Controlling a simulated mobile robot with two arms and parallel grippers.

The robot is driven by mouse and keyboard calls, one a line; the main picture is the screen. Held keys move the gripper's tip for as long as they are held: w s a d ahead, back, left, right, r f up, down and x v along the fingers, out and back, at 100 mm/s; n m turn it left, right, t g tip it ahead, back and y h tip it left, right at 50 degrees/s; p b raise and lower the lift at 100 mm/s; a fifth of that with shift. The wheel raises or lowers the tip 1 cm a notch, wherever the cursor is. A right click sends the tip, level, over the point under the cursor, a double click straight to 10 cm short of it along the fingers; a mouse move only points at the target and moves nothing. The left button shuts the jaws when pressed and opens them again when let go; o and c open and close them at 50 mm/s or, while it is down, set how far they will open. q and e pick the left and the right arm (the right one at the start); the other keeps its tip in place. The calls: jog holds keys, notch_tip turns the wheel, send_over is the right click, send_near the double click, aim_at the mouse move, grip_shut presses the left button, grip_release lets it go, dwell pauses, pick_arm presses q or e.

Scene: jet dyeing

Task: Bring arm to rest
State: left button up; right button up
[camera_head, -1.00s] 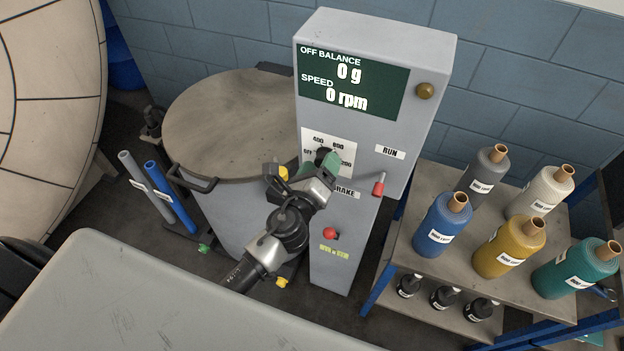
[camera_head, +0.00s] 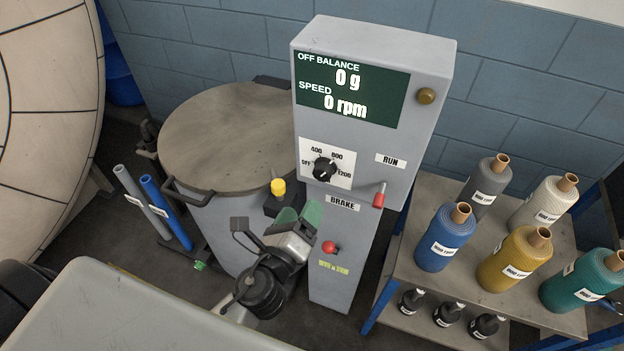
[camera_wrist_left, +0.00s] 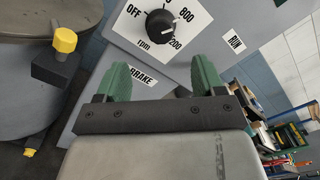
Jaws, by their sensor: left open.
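My left gripper (camera_head: 298,218) is in front of the grey control cabinet (camera_head: 335,250), low and left of the BRAKE label (camera_head: 342,203). Its green fingers are apart and hold nothing. The fingers also show in the left wrist view (camera_wrist_left: 160,82), with the black rpm knob (camera_wrist_left: 160,26) beyond them. In the head view the knob (camera_head: 323,169) sits on its white dial plate, clear of the gripper. The display (camera_head: 350,88) reads 0 g and 0 rpm. My right gripper is not in view.
A round lidded drum (camera_head: 225,135) stands left of the cabinet, with a yellow-capped part (camera_head: 278,187) between them. A red lever (camera_head: 379,195) and red button (camera_head: 329,247) are on the cabinet. A shelf (camera_head: 480,260) with several bottles stands at right. A pale surface (camera_head: 130,310) lies in front.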

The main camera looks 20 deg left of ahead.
pick_arm(q)
jog(key=s+a+f+n+g+b, duration=0.1)
jog(key=s+f+n+g, duration=0.25)
jog(key=f, duration=0.75)
jog(key=s+a+f+n+g, duration=0.2)
jog(key=f+n+g, duration=0.15)
jog(key=f, duration=0.75)
jog(key=s+a+f+n+g+b, duration=0.15)
jog(key=f+n, duration=0.25)
jog(key=f, duration=0.7)
jog(key=s+a+f+n+g, duration=0.1)
jog(key=s+f+n+g, duration=0.3)
jog(key=s, duration=0.9)
jog(key=s+a+f+n+g, duration=0.2)
jog(key=s+f+n+g, duration=0.2)
jog(key=s+f+n, duration=0.6)
jog(key=s+f, duration=0.3)
jog(key=f, duration=0.1)
jog(key=shift+a+f+y, duration=0.25)
jog(key=shift+f+y, duration=0.05)
jog(key=shift+f, duration=0.1)
jog(key=shift+s+g, duration=0.1)
jog(key=shift+g, duration=0.15)
jog(key=shift+c, duration=0.5)
